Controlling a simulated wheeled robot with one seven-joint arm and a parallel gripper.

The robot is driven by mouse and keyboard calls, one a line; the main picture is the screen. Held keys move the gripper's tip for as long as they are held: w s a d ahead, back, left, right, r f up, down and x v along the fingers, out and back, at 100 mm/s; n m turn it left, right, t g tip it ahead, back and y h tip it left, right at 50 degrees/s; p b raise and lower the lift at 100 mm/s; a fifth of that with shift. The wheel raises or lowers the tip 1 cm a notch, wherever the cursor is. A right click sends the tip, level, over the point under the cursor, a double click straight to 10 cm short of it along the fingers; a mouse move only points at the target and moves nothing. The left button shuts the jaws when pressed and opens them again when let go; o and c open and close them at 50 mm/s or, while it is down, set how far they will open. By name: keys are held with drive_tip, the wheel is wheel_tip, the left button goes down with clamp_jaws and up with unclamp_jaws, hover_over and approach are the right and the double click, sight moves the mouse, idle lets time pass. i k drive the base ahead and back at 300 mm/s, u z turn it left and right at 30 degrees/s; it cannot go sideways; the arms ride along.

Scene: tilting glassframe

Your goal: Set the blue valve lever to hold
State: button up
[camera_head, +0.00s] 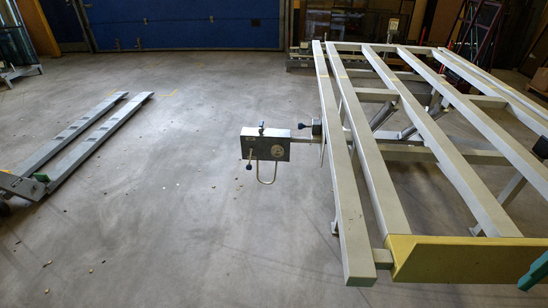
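The pale frame of long beams fills the right side, with a yellow end plate (465,260) nearest me. Two fork-like rails (85,135) lie at the left. The concrete floor (180,220) between them is mostly clear. A blue door (185,25) stands at the back.

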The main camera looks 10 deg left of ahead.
sight(248, 167)
drive_tip(key=u, duration=1.55)
drive_tip(key=i, duration=0.4)
drive_tip(key=z, duration=0.2)
